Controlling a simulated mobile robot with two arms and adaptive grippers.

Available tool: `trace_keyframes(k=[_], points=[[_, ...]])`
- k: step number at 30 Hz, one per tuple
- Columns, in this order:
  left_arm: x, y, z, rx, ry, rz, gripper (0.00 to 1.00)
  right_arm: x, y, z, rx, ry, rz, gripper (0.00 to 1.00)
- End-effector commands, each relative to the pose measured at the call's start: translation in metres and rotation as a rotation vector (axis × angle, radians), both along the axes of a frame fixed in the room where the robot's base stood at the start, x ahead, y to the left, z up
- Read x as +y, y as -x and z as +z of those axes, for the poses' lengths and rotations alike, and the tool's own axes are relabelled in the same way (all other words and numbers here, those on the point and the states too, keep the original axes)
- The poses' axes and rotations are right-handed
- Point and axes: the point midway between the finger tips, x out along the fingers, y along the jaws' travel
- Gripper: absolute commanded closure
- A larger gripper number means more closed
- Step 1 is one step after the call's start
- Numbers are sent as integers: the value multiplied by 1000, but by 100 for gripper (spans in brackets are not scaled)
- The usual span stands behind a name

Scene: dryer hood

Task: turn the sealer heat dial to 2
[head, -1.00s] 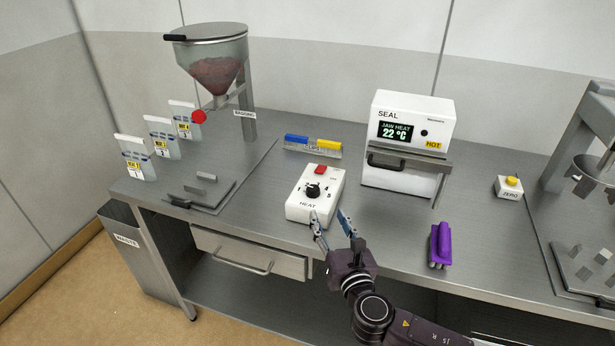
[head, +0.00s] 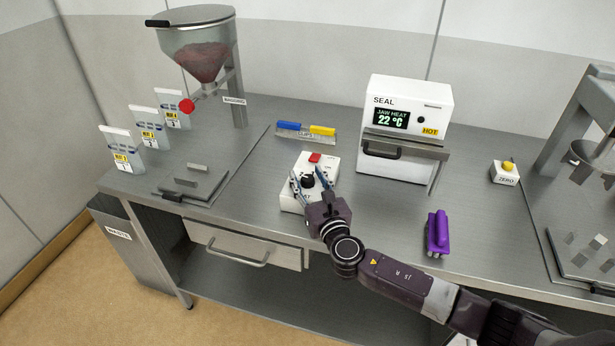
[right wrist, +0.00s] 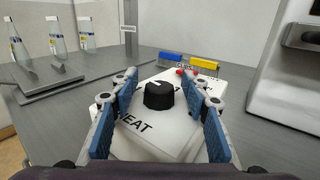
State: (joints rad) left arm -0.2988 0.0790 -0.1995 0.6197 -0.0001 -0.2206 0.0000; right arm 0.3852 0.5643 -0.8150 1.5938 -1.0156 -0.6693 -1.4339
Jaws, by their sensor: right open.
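The white heat box (head: 327,177) stands on the steel bench, with a red switch (head: 315,157) at its back. Its black dial (head: 308,181) also shows in the right wrist view (right wrist: 159,95), where "HEAT" is printed in front of it. The numbers around the dial are mostly covered or too small to read. My right gripper (head: 308,177) is open, its blue-padded fingers on either side of the dial with gaps to it in the right wrist view (right wrist: 166,100). The sealer (head: 405,125) behind reads 22 °C. My left gripper is not in view.
Blue and yellow-handled tools (head: 306,131) lie behind the box. A purple-handled object (head: 438,232) lies to the right. A hopper (head: 200,60), several pouches (head: 122,150) and a flat plate (head: 192,183) are at left. A yellow-button ZERO box (head: 505,173) is at right.

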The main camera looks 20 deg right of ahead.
Motion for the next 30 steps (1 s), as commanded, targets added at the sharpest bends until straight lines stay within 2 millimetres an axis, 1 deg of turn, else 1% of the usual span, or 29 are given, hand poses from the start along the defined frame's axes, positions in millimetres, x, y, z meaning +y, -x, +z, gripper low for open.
trace_keyframes(k=[3, 6, 7, 18, 25, 30], points=[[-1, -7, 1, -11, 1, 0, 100, 0, 0, 0, 1, 0, 1, 57], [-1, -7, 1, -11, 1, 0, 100, 0, 0, 0, 0, 0, 1, 57], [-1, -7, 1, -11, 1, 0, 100, 0, 0, 0, 1, 0, 1, 60], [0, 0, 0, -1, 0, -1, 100, 0, 0, -1, 1, 0, 0, 100], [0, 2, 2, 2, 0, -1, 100, 1, 0, 0, 1, -3, -21, 100], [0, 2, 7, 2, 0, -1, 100, 2, 0, 0, 2, -4, -92, 100]])
